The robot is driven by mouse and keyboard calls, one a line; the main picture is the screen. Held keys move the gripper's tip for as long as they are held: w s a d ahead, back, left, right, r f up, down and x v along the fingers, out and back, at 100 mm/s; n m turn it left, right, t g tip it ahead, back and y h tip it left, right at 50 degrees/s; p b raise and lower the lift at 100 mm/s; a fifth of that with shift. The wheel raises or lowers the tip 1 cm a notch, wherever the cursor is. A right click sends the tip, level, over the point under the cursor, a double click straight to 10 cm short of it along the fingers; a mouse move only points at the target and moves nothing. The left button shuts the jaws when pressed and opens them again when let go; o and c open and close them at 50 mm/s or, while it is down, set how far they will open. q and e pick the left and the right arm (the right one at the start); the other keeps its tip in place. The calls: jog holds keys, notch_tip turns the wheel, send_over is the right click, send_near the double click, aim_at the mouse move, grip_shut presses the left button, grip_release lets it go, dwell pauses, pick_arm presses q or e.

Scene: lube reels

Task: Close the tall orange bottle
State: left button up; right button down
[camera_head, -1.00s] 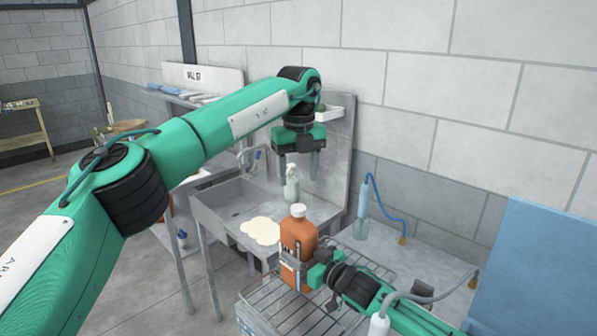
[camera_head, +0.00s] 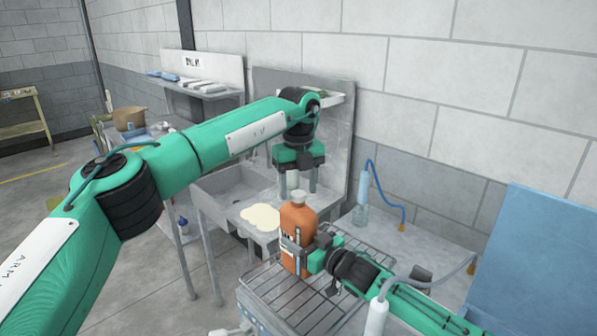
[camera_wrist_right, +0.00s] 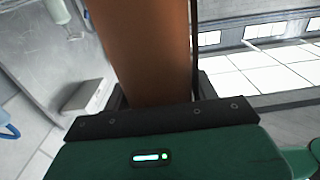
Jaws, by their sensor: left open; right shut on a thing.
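The tall orange bottle (camera_head: 297,228) stands upright above the wire rack, with a pale cap or neck top (camera_head: 298,197); I cannot tell whether a cap is seated. My right gripper (camera_head: 294,250) is shut on its body from the right. In the right wrist view the brown-orange body (camera_wrist_right: 150,50) fills the space between the fingers. My left gripper (camera_head: 298,184) is open, pointing down just above the bottle top, its fingers apart on either side in the picture. Contact with the top is not visible.
The wire rack (camera_head: 275,300) lies below the bottle. A steel sink (camera_head: 225,190) and a pale puddle-shaped patch (camera_head: 261,216) are behind to the left. A clear bottle with a blue tube (camera_head: 361,205) stands at right. A blue panel (camera_head: 545,260) fills the right side.

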pick_arm(q)
jog(key=shift+f, duration=0.4)
jog(key=shift+c, duration=0.3)
jog(key=c, duration=0.9)
jog(key=m, duration=0.5)
jog(key=shift+c, duration=0.3)
jog(key=m, duration=0.9)
jog(key=shift+m, duration=0.4)
jog(key=m, duration=0.4)
jog(key=o, duration=1.2)
jog(key=shift+c, duration=0.2)
